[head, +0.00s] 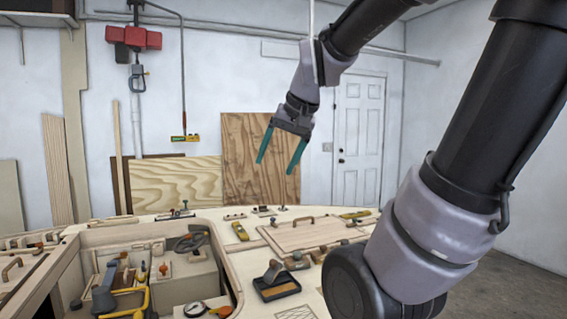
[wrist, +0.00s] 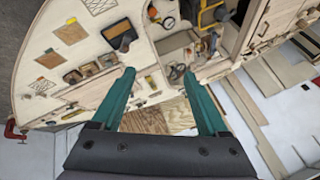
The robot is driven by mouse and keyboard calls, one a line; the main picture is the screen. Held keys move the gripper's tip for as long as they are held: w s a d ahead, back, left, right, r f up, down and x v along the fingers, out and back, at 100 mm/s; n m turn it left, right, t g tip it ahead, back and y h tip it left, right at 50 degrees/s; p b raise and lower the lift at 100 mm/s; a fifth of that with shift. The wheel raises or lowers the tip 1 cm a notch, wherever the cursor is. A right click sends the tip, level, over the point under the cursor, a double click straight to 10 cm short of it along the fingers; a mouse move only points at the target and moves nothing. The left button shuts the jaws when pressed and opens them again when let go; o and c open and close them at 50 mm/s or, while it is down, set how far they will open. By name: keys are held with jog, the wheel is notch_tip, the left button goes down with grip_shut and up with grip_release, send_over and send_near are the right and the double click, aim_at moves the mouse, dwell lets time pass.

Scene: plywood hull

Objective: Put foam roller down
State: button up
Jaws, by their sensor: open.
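My gripper (head: 277,167) is open and empty, raised high above the far side of the plywood hull deck (head: 205,217). Its two teal fingers also show in the wrist view (wrist: 159,76), spread apart with nothing between them. I cannot tell for certain which item is the foam roller. A yellow-framed tool (head: 146,298) lies in the open well at the left, partly cut off by the picture edge. A dark tray-like piece with a brown-topped tool (head: 276,281) sits on the deck right of the well.
The open well (head: 232,275) holds several tools and a round gauge (head: 194,308). A wooden hatch panel with handles (head: 310,233) lies on the deck at right. Plywood sheets (head: 250,140) lean on the back wall.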

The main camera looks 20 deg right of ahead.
jog(key=shift+n+t, duration=0.3)
jog(key=shift+t, duration=0.3)
jog(key=s, duration=0.5)
jog(key=shift+s+a, duration=0.3)
jog(key=shift+a, duration=0.1)
jog(key=shift+w, duration=0.15)
jog(key=shift+c, duration=0.3)
